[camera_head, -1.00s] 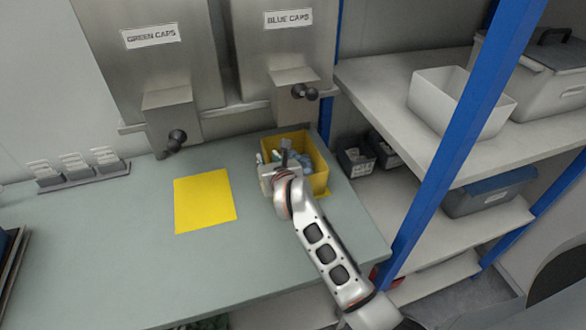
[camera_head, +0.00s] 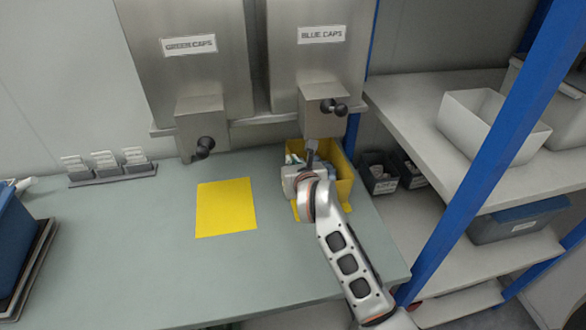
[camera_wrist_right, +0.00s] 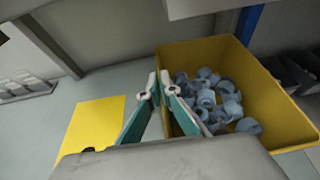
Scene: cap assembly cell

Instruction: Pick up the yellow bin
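The yellow bin (camera_head: 343,178) stands at the right end of the grey-green worktable, below the blue caps dispenser. It holds several pale blue caps (camera_wrist_right: 215,100). My right gripper (camera_head: 309,166) is at the bin's left side. In the right wrist view its fingertips (camera_wrist_right: 157,85) are close together with the bin's left wall (camera_wrist_right: 162,62) between them, so it looks shut on that wall. Some yellow shows on the table at the bin's near side; whether the bin is clear of the table cannot be told. My left gripper is not in view.
A flat yellow sheet (camera_head: 226,208) lies left of the bin. Green caps and blue caps dispensers (camera_head: 309,110) hang behind. A blue post (camera_head: 480,150) and shelves with a white bin (camera_head: 490,125) stand to the right. The table's left half is mostly clear.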

